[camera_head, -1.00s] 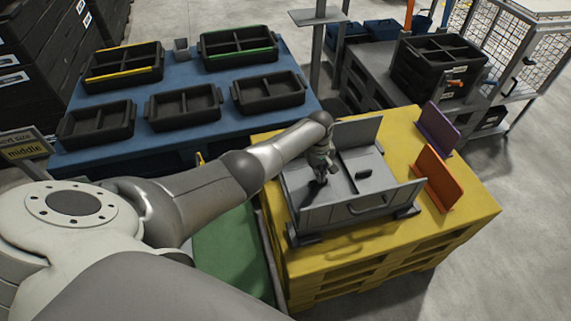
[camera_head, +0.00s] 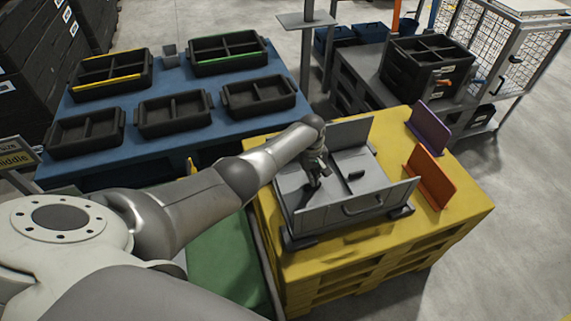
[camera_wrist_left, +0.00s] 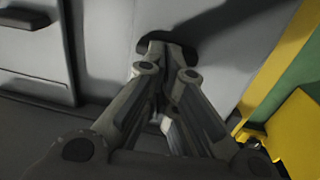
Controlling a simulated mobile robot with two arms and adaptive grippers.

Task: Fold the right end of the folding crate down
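The grey folding crate (camera_head: 350,205) lies on the yellow pallet stack (camera_head: 440,230). Its wall with the handle stands up at the front and another wall (camera_head: 347,131) stands at the back. A grey panel with a small dark handle (camera_head: 357,174) lies flat inside, to the right. My left gripper (camera_head: 315,184) points down over the left part of the crate. In the left wrist view its fingertips (camera_wrist_left: 166,48) are close together at a dark slot in a grey panel, with nothing visible between them. Whether they touch the panel is unclear. My right gripper is not in view.
An orange plate (camera_head: 431,176) and a purple plate (camera_head: 430,127) stand upright right of the crate. A blue table (camera_head: 200,135) with several black trays lies behind to the left. A grey bench (camera_head: 372,87) with black crates stands at the back right.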

